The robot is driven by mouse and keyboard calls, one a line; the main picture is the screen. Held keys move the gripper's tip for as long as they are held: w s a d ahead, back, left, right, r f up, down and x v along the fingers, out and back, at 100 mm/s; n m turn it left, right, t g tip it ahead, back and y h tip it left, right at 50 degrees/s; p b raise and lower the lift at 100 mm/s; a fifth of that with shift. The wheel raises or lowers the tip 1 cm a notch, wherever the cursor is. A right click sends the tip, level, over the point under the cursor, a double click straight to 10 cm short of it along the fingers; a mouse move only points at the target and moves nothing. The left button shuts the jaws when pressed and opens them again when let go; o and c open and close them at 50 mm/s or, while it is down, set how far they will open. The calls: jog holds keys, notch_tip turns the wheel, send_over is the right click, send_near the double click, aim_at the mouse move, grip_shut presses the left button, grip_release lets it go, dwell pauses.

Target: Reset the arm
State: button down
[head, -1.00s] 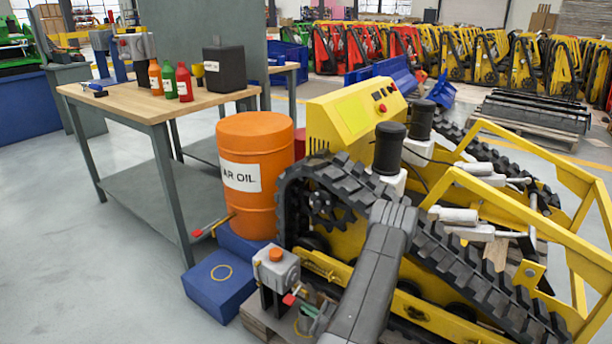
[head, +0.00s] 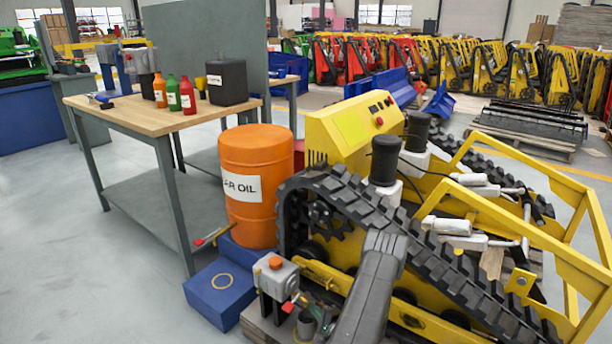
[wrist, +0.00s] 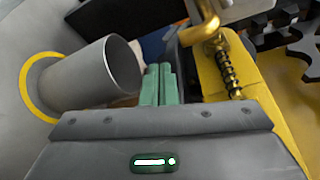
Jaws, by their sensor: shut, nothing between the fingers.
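My gripper (wrist: 157,85) shows in the wrist view as two green fingers, closed together with nothing between them. In the head view, part of my grey arm (head: 372,285) reaches in from the bottom edge, in front of the yellow tracked carrier (head: 345,128).
An orange oil drum (head: 258,215) stands on a blue base left of the carrier. A grey valve box with an orange knob (head: 276,272) stands in front. A workbench (head: 130,118) holds bottles and a black can. Open floor lies at the left.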

jog(key=p+v, duration=0.1)
jog(key=v, duration=0.8)
jog(key=shift+p, duration=0.4)
